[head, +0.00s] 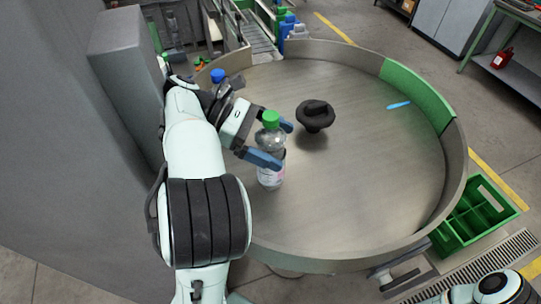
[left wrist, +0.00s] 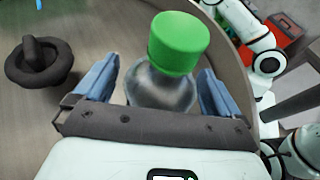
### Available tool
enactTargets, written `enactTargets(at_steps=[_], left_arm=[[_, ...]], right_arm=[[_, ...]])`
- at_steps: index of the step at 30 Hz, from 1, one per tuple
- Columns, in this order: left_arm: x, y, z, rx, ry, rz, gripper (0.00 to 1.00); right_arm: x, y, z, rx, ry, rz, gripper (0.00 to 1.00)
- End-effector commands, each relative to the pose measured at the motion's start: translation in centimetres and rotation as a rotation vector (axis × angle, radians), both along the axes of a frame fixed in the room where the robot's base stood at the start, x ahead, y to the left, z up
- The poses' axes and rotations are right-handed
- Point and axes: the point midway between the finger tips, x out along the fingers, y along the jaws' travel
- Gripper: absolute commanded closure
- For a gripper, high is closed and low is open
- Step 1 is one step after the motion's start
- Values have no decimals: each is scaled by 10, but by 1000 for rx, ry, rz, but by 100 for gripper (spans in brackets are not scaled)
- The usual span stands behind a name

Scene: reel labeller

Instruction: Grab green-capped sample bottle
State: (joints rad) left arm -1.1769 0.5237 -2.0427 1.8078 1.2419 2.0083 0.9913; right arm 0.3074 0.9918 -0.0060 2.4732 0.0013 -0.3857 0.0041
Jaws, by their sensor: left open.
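The green-capped sample bottle (head: 270,174) stands upright on the round metal table (head: 350,190), a clear bottle with a pale label. My left gripper (head: 276,143) is open, with one blue finger on each side of the bottle's upper part. In the left wrist view the green cap (left wrist: 179,43) rises between the open fingers (left wrist: 160,88), with a gap visible on both sides of the clear shoulder. The bottle's lower part is hidden in that view. My right gripper is not seen in either view; part of my right arm shows at the lower right of the head view.
A black knobbed hub (head: 315,116) sits right of the bottle, also in the left wrist view (left wrist: 40,62). A blue-capped bottle (head: 218,77) stands behind my left arm. A light-blue strip (head: 398,105) lies at right. A raised rim surrounds the table; a green crate (head: 476,214) is outside.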

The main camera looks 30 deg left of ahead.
Motion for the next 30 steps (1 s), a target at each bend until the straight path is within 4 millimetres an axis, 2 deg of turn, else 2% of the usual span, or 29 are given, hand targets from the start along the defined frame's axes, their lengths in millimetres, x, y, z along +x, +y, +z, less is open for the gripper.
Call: enactTargets(at_steps=[3,10,11,12,19,20,30], left_arm=[[2,-9,-4,1,1,0,2],[2,-10,-4,-1,-1,0,2],[2,-10,-4,-1,0,0,9],[2,-10,-4,-1,0,0,22],[2,-9,-4,-1,-1,0,97],[2,-9,-4,-1,-1,0,100],[3,-10,0,-1,-4,-2,100]], right_arm=[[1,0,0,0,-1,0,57],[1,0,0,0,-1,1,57],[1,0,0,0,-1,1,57],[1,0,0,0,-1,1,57],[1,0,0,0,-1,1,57],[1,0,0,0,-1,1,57],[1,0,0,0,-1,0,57]])
